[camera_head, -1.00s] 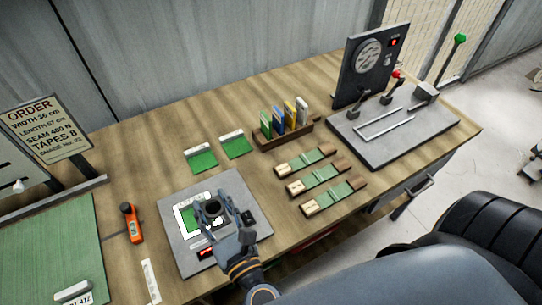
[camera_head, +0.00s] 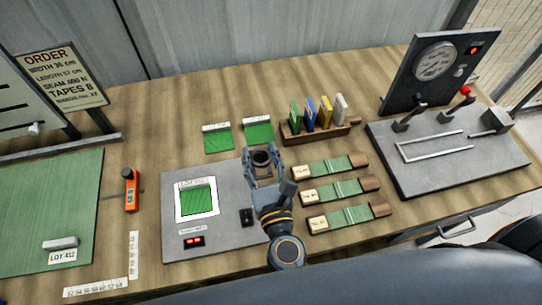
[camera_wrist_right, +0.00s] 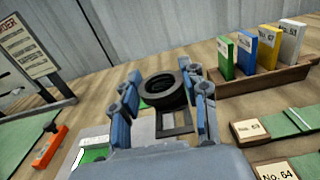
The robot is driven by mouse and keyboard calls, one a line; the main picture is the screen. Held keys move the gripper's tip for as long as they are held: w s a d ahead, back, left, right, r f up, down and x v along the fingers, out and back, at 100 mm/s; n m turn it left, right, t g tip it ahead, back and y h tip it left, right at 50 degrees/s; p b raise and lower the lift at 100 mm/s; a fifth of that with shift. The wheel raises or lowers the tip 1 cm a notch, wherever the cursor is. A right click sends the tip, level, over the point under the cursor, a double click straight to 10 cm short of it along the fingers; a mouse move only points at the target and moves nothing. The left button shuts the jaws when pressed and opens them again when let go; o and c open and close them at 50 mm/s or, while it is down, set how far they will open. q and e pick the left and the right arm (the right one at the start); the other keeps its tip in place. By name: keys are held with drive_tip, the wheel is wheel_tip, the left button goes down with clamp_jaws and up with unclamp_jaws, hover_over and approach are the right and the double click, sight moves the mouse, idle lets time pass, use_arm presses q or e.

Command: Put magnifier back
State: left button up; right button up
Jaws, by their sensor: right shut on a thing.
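The magnifier (camera_head: 261,158) is a small black piece with a round lens ring. In the right wrist view the magnifier (camera_wrist_right: 165,88) sits between the fingers, and a dark square frame shows just below the ring. My right gripper (camera_head: 263,166) is shut on it, over the upper right edge of the grey inspection plate (camera_head: 228,238). I cannot tell how high it is above the table. The plate bears a green swatch (camera_head: 197,201) in a lit white window, now uncovered. My left gripper is not in view.
A wooden rack (camera_head: 318,131) with several coloured cards stands behind and right. Labelled green sample strips (camera_head: 341,190) lie to the right, and two green swatches (camera_head: 218,142) lie behind the plate. An orange tool (camera_head: 131,190) lies left. A lever panel (camera_head: 450,150) stands far right.

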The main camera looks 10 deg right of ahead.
sight(269, 152)
drive_tip(key=w+d+f+b, duration=0.1)
drive_tip(key=f, duration=0.1)
drive_tip(key=w+d+f+b, duration=0.1)
drive_tip(key=w+f, duration=0.1)
drive_tip(key=w+d+f+b, duration=0.1)
drive_tip(key=f, duration=0.1)
drive_tip(key=shift+w+b, duration=0.35)
drive_tip(key=f+b, duration=0.3)
drive_tip(key=shift+w+d+f, duration=0.15)
drive_tip(key=shift+w+f, duration=0.1)
drive_tip(key=shift+f, duration=0.15)
drive_tip(key=shift+r, duration=0.15)
drive_tip(key=o, duration=0.8)
drive_tip(key=shift+f+b, duration=0.2)
drive_tip(key=shift+b, duration=0.1)
drive_tip(key=o, duration=0.5)
drive_tip(key=shift+c, duration=0.2)
drive_tip(key=shift+r, duration=0.1)
